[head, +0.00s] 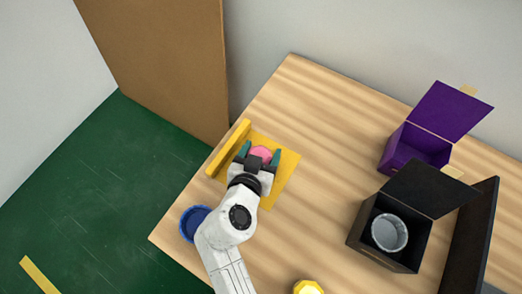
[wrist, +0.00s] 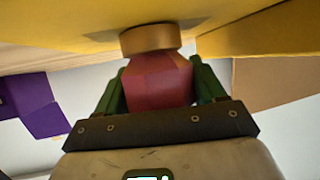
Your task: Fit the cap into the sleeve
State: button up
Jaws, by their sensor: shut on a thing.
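My gripper (head: 260,157) is over the yellow stand (head: 285,172) on the table. Its two green fingers are shut on a pink faceted piece (head: 262,152), which looks like the cap. In the wrist view the cap (wrist: 159,82) sits between the fingers. A short gold-brown ring (wrist: 150,39) is at the cap's end, against the yellow surface (wrist: 240,35). I cannot tell whether this ring is the sleeve or part of the cap, nor whether it touches the yellow surface. The gripper hides part of the stand in the head view.
A black open box (head: 375,255) holding a grey round cup (head: 389,232) stands at the right. A purple open box (head: 410,148) is behind it. A blue round container (head: 190,222) is at the left table edge. A yellow faceted piece (head: 308,287) is at the bottom. The table's middle is clear.

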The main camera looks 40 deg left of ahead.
jog(key=shift+f, duration=0.1)
jog(key=o, duration=1.1)
